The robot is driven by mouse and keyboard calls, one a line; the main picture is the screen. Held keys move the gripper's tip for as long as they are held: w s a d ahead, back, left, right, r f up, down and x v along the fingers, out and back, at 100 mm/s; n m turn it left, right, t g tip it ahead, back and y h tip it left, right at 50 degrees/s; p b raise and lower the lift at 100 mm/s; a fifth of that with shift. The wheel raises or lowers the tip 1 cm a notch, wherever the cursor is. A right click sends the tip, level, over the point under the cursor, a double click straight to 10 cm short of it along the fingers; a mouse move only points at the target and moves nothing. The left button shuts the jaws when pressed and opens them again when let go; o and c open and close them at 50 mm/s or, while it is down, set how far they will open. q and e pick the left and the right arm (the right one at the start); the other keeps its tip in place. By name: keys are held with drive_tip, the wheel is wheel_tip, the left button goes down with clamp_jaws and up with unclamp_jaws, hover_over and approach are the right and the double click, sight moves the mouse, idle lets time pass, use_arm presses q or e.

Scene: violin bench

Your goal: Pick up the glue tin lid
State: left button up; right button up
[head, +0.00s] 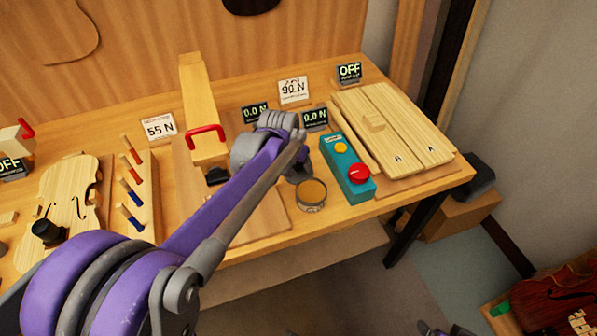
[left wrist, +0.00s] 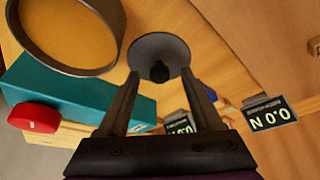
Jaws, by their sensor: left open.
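The glue tin lid (left wrist: 158,44) is a grey disc with a dark knob (left wrist: 159,73) in the left wrist view. My left gripper (left wrist: 160,80) is open, and its two fingers point at the lid with the knob between them in the picture. I cannot tell whether they touch it. In the head view my left gripper (head: 298,172) is over the bench, largely covered by its own arm, and I cannot make out the lid there. The open glue tin (head: 311,195), with amber glue inside, stands beside the gripper; it also shows in the left wrist view (left wrist: 72,30).
A teal control box (head: 345,165) with a red button (head: 359,173) stands right of the tin. Pale boards (head: 395,125) lie farther right. A clamp with a red handle (head: 206,133) and small displays (head: 314,118) are behind. A violin body (head: 68,195) lies left.

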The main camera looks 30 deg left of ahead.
use_arm(q)
clamp_jaws()
idle(0.3)
drive_tip(key=shift+r, duration=0.15)
